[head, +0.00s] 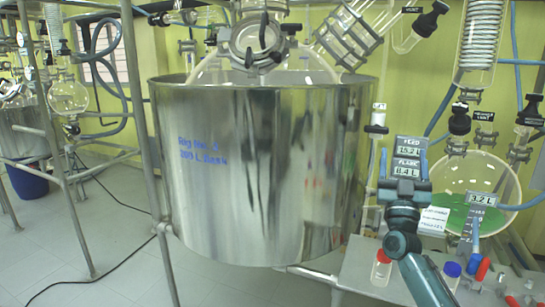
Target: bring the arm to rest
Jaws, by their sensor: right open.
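My right arm comes up from the bottom edge in the lower right of the head view. Its dark teal gripper (405,187) is open and points away from me. Nothing shows between its fingers. It appears just below the small displays (408,160) labelled FEED and FLASK, partly overlapping them in the picture. I cannot tell whether it touches anything. My left gripper is not in view.
A large steel vessel (255,170) with glassware on top fills the middle. A round flask with green liquid (465,213) stands right of my gripper. A grey bench (365,262) carries a red-capped vial (381,268) and blue- and red-capped items. Metal frame posts stand left.

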